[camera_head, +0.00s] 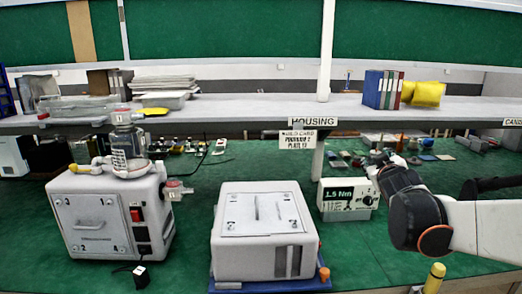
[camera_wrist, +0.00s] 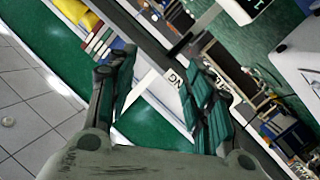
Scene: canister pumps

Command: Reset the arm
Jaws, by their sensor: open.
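My gripper (camera_wrist: 162,92) is open and empty in the wrist view, its two dark fingers spread apart. Past the gap between them show the shelf edge and a white label (camera_wrist: 172,80). In the head view my arm reaches in from the right edge, and its black wrist part (camera_head: 418,220) is above the green bench. The gripper's fingers are hard to make out there. My arm is to the right of the torque display box (camera_head: 347,198), which reads 1.5 Nm, and does not clearly touch it.
A white pump unit with a canister on top (camera_head: 110,215) stands on the left of the green bench (camera_head: 190,262). A white housing (camera_head: 262,240) sits on a blue tray at the middle. A shelf (camera_head: 230,110) with binders (camera_head: 383,89) and yellow rolls (camera_head: 428,94) runs behind.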

